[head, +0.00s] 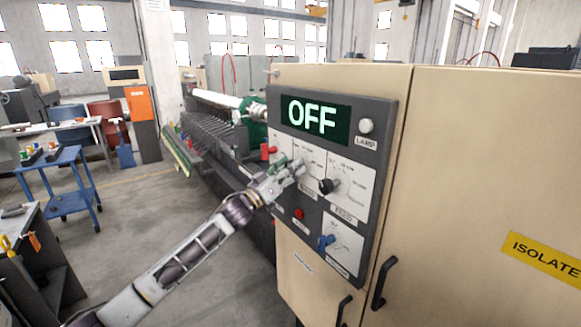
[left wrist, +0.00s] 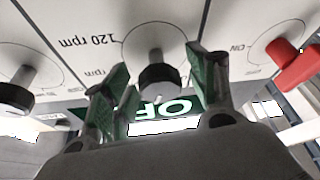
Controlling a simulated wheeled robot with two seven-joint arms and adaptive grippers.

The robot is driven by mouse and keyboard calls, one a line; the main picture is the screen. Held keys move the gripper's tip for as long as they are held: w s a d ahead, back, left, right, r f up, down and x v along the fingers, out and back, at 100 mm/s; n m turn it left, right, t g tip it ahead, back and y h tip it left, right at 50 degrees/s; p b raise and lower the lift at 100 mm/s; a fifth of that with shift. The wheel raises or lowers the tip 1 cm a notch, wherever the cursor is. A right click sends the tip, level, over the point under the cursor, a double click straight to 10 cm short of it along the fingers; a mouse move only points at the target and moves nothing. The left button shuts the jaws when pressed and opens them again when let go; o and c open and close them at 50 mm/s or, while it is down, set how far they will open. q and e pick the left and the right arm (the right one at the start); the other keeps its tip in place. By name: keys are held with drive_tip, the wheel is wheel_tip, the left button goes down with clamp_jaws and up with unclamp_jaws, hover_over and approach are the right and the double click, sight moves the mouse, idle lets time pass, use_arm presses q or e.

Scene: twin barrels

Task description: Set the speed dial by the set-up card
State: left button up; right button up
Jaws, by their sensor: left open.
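A grey control panel (head: 385,125) on a beige cabinet carries a display (head: 315,118) reading OFF. My left gripper (head: 296,167) is in front of the panel's middle dial and largely hides it in the head view. In the left wrist view the picture is inverted; the open fingers (left wrist: 158,76) stand on either side of a black knob (left wrist: 160,82), with gaps showing. The dial plate (left wrist: 112,22) beside it reads 120 rpm. The knob's pointer setting is not clear. I make out no readable set-up card. My right gripper is not in view.
A black feed knob (head: 327,186) sits right of the gripper, a red switch (head: 268,152) left of it. A red button (head: 299,213) and blue knob (head: 325,242) lie below. A white lamp (head: 366,125) is above. A blue cart (head: 62,185) stands left on open floor.

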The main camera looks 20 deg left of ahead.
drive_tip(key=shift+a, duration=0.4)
use_arm(q)
drive_tip(key=c, duration=1)
drive_tip(key=shift+c, duration=0.2)
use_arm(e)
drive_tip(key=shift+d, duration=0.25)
